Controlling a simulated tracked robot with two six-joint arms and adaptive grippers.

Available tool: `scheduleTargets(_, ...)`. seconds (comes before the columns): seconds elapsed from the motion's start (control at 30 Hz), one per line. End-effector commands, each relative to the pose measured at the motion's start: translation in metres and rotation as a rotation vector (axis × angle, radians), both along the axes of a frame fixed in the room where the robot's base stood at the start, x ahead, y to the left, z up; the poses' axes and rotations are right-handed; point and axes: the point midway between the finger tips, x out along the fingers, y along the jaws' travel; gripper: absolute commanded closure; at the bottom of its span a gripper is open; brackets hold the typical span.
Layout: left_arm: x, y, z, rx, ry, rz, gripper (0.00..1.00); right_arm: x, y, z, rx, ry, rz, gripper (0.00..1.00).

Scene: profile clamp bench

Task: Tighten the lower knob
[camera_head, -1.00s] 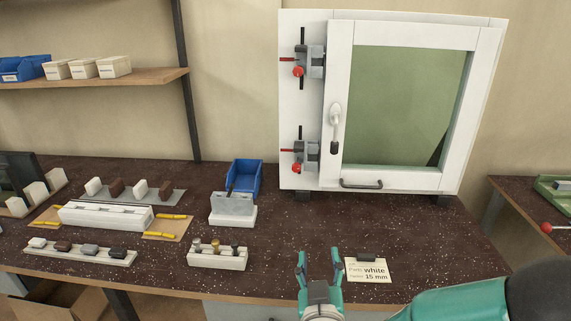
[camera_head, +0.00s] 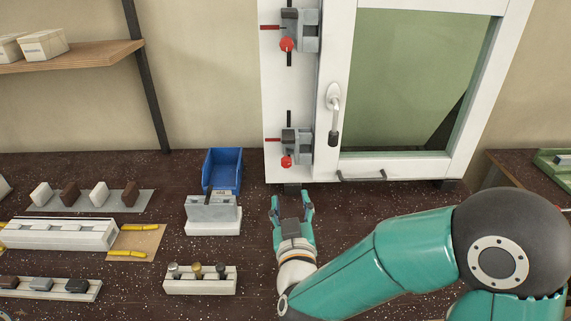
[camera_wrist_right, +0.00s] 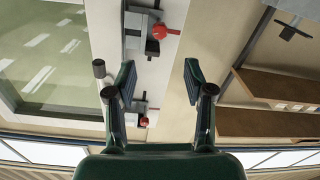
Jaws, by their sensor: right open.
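The lower clamp (camera_head: 297,142) is a grey block on the white frame's left edge, with a red round knob (camera_head: 286,161) at its bottom. The upper clamp (camera_head: 300,32) has a similar red knob (camera_head: 287,44). My right gripper (camera_head: 291,206) is open and empty, pointing up, below the lower knob and apart from it in the head view. In the right wrist view, which looks upside down, both clamps show; the nearer knob (camera_wrist_right: 162,31) lies beyond my open fingers (camera_wrist_right: 158,78). My left gripper is not in view.
The white window frame (camera_head: 339,80) has a lever handle (camera_head: 334,112) right of the clamps and a dark pull handle (camera_head: 362,177) below. A blue bin (camera_head: 223,172), a grey block on a white base (camera_head: 212,213) and a peg holder (camera_head: 201,280) stand left of my gripper.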

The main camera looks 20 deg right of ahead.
Motion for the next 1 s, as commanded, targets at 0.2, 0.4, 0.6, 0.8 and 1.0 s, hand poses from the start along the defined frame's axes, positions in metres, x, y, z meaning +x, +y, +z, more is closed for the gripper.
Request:
scheduleTargets(0.2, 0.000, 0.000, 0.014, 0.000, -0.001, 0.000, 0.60, 0.047, -0.014, 0.002, -0.001, 0.001, -0.004, 0.47)
scheduleTargets(0.4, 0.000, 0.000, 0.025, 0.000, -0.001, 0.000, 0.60, 0.087, -0.023, 0.002, -0.001, 0.002, -0.002, 0.47)
scheduleTargets(0.6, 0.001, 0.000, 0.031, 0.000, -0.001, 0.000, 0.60, 0.114, -0.029, 0.001, 0.000, 0.001, -0.001, 0.47)
scheduleTargets(0.8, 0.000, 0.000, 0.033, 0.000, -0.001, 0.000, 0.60, 0.124, -0.032, 0.000, -0.001, 0.000, -0.001, 0.47)
scheduleTargets(1.0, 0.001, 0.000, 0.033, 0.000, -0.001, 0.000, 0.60, 0.125, -0.032, 0.000, -0.001, 0.000, -0.001, 0.47)
